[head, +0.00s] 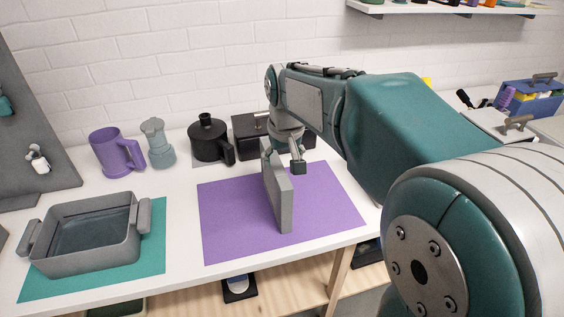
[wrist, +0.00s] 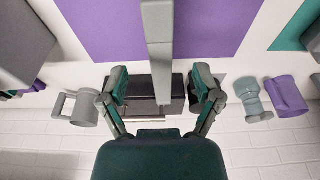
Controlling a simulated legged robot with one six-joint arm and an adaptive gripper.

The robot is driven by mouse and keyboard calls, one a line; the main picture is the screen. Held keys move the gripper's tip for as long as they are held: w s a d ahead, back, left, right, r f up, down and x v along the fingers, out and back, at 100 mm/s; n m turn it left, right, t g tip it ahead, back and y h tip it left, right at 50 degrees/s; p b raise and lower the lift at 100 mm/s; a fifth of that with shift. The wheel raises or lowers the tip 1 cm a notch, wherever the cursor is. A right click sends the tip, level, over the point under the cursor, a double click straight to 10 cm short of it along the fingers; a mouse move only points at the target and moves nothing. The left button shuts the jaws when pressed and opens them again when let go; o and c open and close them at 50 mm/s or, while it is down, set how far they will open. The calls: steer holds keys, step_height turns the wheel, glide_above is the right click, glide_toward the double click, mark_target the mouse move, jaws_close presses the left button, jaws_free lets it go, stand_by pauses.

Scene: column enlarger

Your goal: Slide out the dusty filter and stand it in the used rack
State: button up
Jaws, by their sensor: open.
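A tall, thin grey slab (head: 284,205) stands upright on a purple mat (head: 225,215). I cannot tell whether it is the dusty filter or part of a holder. In the wrist view the slab (wrist: 159,40) runs down the middle of the picture, its near end between my fingers. My gripper (wrist: 161,78) is open, one finger on each side of the slab, with visible gaps. In the head view my gripper (head: 283,158) is at the slab's far, upper end, partly hidden by my arm. Nothing is clearly recognisable as the used rack.
A grey two-handled pan (head: 92,266) sits on a teal mat (head: 152,240) at left. Behind stand a purple mug (head: 112,152), a grey-blue pot (head: 157,143), a black lidded pot (head: 208,141) and a dark box (head: 246,130). A blue toolbox (head: 533,97) is far right.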

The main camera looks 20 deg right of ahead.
steer(key=shift+s+r, duration=0.1)
steer(key=shift+r, duration=0.4)
